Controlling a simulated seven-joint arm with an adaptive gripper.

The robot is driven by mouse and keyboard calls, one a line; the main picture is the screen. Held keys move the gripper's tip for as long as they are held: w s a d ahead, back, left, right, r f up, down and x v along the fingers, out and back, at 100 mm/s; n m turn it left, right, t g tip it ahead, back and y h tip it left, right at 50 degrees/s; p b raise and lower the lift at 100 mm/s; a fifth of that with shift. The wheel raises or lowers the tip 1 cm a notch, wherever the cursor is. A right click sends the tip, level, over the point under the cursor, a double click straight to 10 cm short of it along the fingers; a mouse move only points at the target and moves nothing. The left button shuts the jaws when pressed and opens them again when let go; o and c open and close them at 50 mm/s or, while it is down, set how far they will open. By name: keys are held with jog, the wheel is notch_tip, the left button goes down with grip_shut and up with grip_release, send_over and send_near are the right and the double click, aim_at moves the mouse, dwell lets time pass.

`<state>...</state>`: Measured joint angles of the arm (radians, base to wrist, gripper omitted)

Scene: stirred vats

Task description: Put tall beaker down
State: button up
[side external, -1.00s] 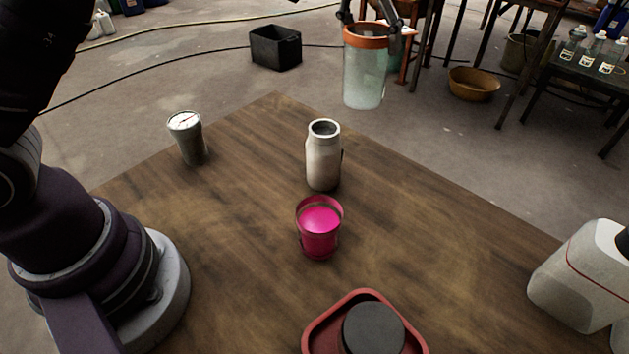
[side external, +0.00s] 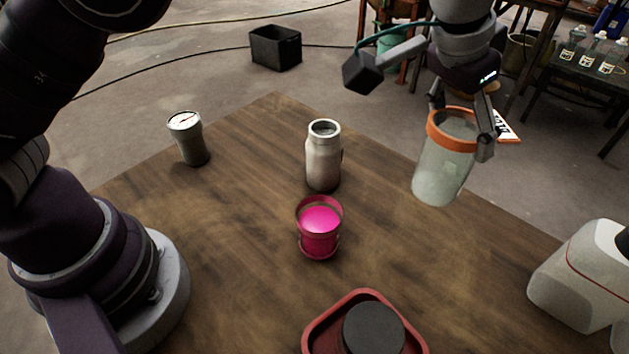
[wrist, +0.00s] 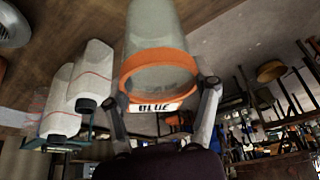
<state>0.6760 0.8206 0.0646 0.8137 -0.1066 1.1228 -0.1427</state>
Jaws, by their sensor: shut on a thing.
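The tall beaker (side external: 440,175) is clear greyish glass with an orange rim band and a white tag. My gripper (side external: 463,135) is shut on it near the orange band, in the upper right of the side view. The beaker is slightly tilted and appears to hang above the right part of the wooden table (side external: 400,265); the exact gap below its base is hard to tell.
A pink cup (side external: 319,228), a pale metal bottle (side external: 323,158) and a grey tumbler (side external: 188,140) stand on the table. A red tray (side external: 312,335) with a dark round piece is at the front. White containers (side external: 585,275) stand at right. Table between pink cup and containers is clear.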

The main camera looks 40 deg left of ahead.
aim_at(429, 161)
notch_tip(429, 161, down, 11)
dwell(0.3)
jog(key=shift+f, duration=0.1)
jog(key=o, duration=1.1)
jog(key=shift+o, duration=0.2)
jog(key=v, duration=1.1)
jog(key=shift+r, duration=0.3)
jog(key=s+a+r+n+t, duration=0.1)
jog(key=s+a+r+n, duration=0.15)
jog(key=a, duration=0.55)
jog(key=s+a+r+n, duration=0.1)
jog(key=s+a+r, duration=0.25)
jog(key=a, duration=0.45)
jog(key=s+a+f+n+y, duration=0.1)
jog(key=s+a+f, duration=0.2)
jog(key=s+a, duration=0.2)
jog(key=s, duration=0.3)
jog(key=shift+a+y, duration=0.25)
jog(key=shift+y, duration=0.15)
